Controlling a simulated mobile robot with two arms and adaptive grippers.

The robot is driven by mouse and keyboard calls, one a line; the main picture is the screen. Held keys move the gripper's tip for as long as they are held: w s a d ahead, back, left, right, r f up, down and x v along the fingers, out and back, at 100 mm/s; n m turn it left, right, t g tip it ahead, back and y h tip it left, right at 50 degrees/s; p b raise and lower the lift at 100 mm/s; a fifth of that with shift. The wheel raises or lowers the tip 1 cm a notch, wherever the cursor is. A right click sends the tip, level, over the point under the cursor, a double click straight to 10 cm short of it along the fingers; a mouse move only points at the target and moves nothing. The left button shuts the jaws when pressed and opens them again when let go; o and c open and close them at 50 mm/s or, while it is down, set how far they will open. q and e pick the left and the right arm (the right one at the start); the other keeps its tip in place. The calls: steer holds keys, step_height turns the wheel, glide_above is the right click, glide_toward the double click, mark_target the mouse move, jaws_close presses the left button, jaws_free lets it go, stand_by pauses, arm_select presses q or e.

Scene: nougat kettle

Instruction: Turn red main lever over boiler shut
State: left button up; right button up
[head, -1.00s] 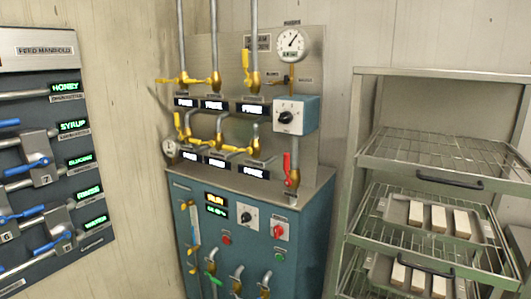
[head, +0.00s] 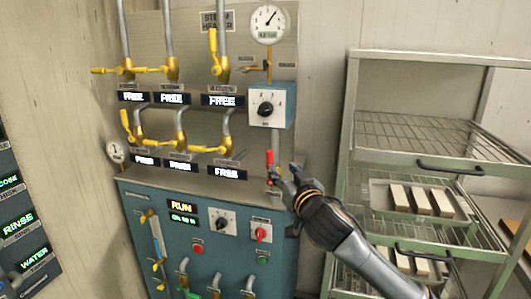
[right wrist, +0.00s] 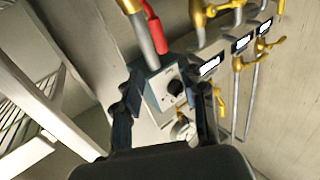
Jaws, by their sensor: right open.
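The red main lever (head: 269,160) sits on the vertical pipe at the right end of the boiler's top. Its handle stands upright, along the pipe. The teal boiler cabinet (head: 135,235) is below it. My right gripper (head: 284,174) is just right of and slightly below the lever, open and apparently empty; I cannot tell if it touches. In the right wrist view the red lever (right wrist: 153,24) shows at the top, beyond the spread fingers of my right gripper (right wrist: 165,95). My left gripper is not in view.
A blue box with a black dial (head: 265,106) is above the lever. Yellow-handled valves (head: 173,70) fill the panel to the left. A wire rack (head: 415,135) with trays of pale blocks stands close on the right. Another red switch (head: 263,235) is on the cabinet front.

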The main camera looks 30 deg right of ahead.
mark_target(271, 155)
steer(key=p+x, duration=0.1)
steer(key=x, duration=0.4)
steer(key=shift+w+r, duration=0.1)
steer(key=shift+w, duration=0.3)
steer(key=p+x, duration=0.1)
steer(key=x, duration=0.4)
steer(key=shift+w+d+f+p, duration=0.1)
steer(key=shift+w+f+p, duration=0.2)
steer(key=shift+w, duration=0.2)
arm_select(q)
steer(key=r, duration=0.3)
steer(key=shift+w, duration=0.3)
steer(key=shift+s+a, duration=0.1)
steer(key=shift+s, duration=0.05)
arm_select(e)
steer(key=shift+c, duration=0.4)
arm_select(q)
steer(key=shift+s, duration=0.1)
arm_select(e)
jaws_close()
